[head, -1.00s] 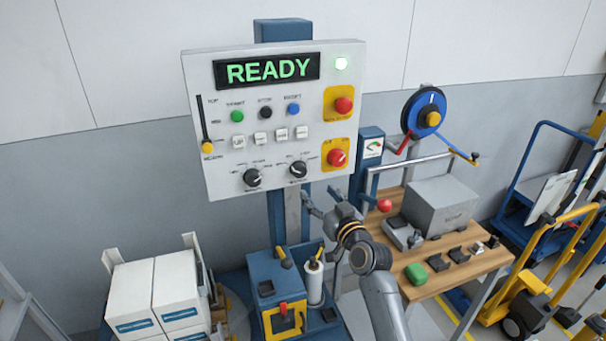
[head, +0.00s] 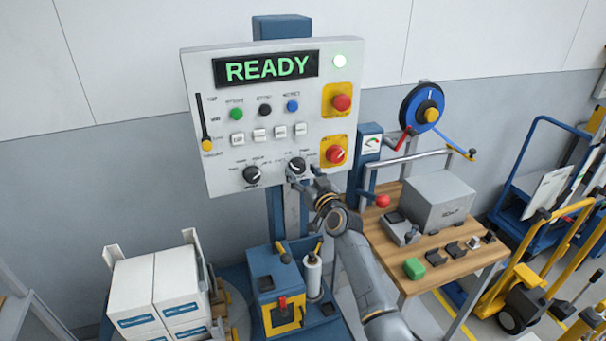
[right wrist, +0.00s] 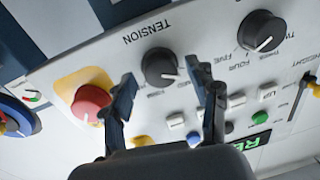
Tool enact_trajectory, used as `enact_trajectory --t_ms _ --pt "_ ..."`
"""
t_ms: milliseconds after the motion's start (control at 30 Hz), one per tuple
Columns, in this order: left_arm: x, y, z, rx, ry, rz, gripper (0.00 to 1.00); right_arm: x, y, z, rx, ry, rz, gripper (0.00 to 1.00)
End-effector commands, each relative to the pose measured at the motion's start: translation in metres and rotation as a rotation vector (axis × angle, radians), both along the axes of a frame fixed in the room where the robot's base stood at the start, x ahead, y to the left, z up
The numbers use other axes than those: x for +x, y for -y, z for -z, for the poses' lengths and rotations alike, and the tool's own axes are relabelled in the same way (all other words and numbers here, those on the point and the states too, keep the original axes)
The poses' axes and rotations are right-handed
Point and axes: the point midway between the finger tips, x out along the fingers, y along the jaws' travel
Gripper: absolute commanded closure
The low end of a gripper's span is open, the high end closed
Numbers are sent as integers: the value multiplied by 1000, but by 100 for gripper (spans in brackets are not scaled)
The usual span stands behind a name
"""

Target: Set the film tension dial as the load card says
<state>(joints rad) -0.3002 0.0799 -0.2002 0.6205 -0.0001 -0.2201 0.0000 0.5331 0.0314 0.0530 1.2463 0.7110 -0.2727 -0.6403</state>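The film tension dial (head: 296,165) is a black round knob with a white pointer line, low on the grey control panel (head: 225,188). In the right wrist view the dial (right wrist: 159,66) sits beside the word TENSION. My right gripper (head: 297,179) is just below and in front of it. In the right wrist view this gripper (right wrist: 162,78) is open, one finger on each side of the dial, with gaps visible. I cannot tell the dial's exact setting. A load card cannot be made out. My left gripper is out of view.
A second black dial (head: 251,175) with number words is to the left. A red knob on yellow (head: 336,154) is close on the right. Small buttons are above. The display (head: 266,68) reads READY. A wooden table (head: 455,263) stands right.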

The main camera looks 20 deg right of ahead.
Motion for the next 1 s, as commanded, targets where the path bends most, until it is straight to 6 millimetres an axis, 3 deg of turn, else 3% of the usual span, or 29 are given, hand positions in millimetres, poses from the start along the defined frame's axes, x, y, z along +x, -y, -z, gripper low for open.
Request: enact_trajectory --t_ms 33,233,567,1000 --pt "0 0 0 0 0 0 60 0 0 0 0 0 0 54" --pt "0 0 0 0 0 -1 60 0 0 0 0 -1 0 95" --pt "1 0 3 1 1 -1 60 0 0 1 44 -2 0 95" --pt "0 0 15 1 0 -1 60 0 -1 3 351 -12 -1 95"
